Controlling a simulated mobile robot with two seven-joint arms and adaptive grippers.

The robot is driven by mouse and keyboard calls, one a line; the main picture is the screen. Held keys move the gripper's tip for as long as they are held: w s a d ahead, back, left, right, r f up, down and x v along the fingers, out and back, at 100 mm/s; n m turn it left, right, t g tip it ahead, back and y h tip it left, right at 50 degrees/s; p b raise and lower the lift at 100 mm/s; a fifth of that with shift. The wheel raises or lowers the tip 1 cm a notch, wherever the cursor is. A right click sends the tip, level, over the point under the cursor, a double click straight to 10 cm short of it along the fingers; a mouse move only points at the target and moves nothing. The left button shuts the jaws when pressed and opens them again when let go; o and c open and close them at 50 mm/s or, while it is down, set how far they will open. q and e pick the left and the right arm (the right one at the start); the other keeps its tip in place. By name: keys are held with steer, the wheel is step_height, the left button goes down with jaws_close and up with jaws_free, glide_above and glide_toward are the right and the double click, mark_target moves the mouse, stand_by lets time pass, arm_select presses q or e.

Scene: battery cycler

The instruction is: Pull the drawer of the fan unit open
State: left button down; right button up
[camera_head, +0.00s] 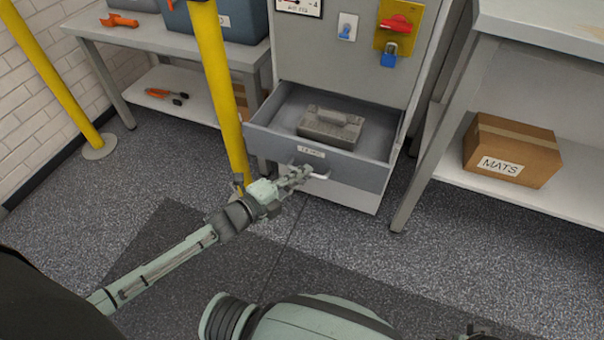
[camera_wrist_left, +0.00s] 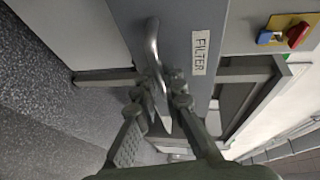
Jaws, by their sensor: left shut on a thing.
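The fan unit (camera_head: 357,67) is a grey cabinet at the top middle of the head view. Its drawer (camera_head: 268,140) stands open, and a grey box-shaped item (camera_head: 331,127) lies inside it. The drawer front has a label, which reads FILTER in the left wrist view (camera_wrist_left: 199,52), and a metal bar handle (camera_head: 318,174). My left gripper (camera_head: 300,177) is at the handle. In the left wrist view its two fingers are shut on the handle (camera_wrist_left: 153,45). My right gripper is not clearly visible.
Yellow posts (camera_head: 219,85) stand left of the drawer. A bench (camera_head: 150,45) is at the left. A white shelf (camera_head: 545,195) at the right holds a cardboard box (camera_head: 511,152) labelled MATS. The floor in front of the drawer is clear apart from my arm.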

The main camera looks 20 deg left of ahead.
arm_select(q)
steer(key=c, duration=1.6)
jaws_free()
steer(key=v, duration=1.2)
steer(key=s+a+f+n+g+y, duration=0.35)
steer(key=f+n, duration=0.25)
steer(key=n, duration=0.2)
steer(key=s+a+f+n+g+y, duration=0.2)
steer(key=f+n+g+y, duration=0.3)
steer(key=n, duration=0.3)
steer(key=s+d+f+n+g, duration=0.2)
steer(key=s+f+n+g, duration=0.1)
steer(key=s, duration=0.3)
steer(key=shift+s+n, duration=0.3)
steer(key=shift+n, duration=0.5)
